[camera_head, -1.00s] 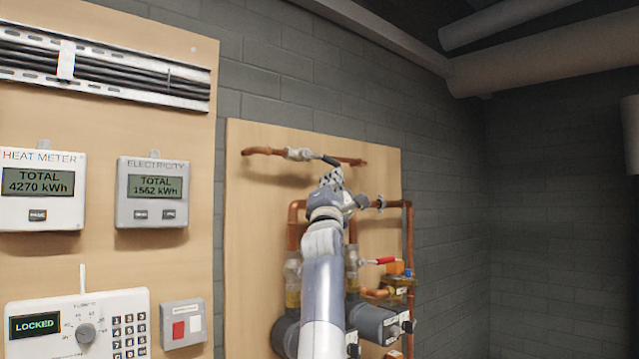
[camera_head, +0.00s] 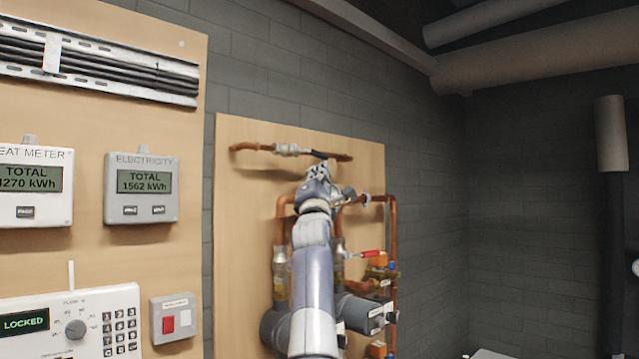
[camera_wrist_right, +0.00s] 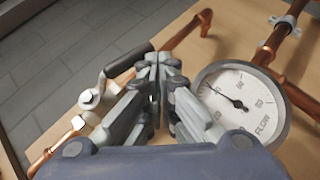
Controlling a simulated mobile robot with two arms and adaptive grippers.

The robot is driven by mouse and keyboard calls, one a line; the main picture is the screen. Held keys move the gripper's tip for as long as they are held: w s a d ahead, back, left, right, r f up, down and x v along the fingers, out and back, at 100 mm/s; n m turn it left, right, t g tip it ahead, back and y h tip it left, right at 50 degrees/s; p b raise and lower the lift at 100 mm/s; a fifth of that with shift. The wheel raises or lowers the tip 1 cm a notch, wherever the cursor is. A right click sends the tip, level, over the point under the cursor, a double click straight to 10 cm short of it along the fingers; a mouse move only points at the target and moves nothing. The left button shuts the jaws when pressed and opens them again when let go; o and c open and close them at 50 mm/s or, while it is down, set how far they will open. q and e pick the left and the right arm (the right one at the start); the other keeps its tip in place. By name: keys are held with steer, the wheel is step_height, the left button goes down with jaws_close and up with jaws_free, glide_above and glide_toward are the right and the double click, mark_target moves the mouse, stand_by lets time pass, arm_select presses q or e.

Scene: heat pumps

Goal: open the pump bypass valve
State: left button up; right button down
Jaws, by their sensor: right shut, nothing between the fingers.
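A lever valve (camera_head: 287,149) with a black handle (camera_head: 323,155) sits in the copper pipe at the top of the wooden pump board. I take it for the bypass valve; no label is readable. In the right wrist view the handle (camera_wrist_right: 129,60) rises from the silver valve body (camera_wrist_right: 92,99) and runs roughly along the pipe. My right gripper (camera_head: 319,170) is just below the handle in the head view. In the wrist view its fingers (camera_wrist_right: 160,68) are together and empty, right beside the handle's tip; whether they touch cannot be told. My left gripper is not in view.
A round flow gauge (camera_wrist_right: 241,102) stands close right of my right gripper. Lower on the board are a red-handled valve (camera_head: 370,253) and dark pumps (camera_head: 366,312), partly behind my arm. Meters (camera_head: 141,188) and a keypad panel (camera_head: 75,320) are on the left board.

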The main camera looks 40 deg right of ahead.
steer(key=shift+s+a+f, duration=0.3)
steer(key=shift+a+f, duration=0.15)
steer(key=shift+f, duration=0.1)
steer(key=v, duration=1)
steer(key=shift+s, duration=0.35)
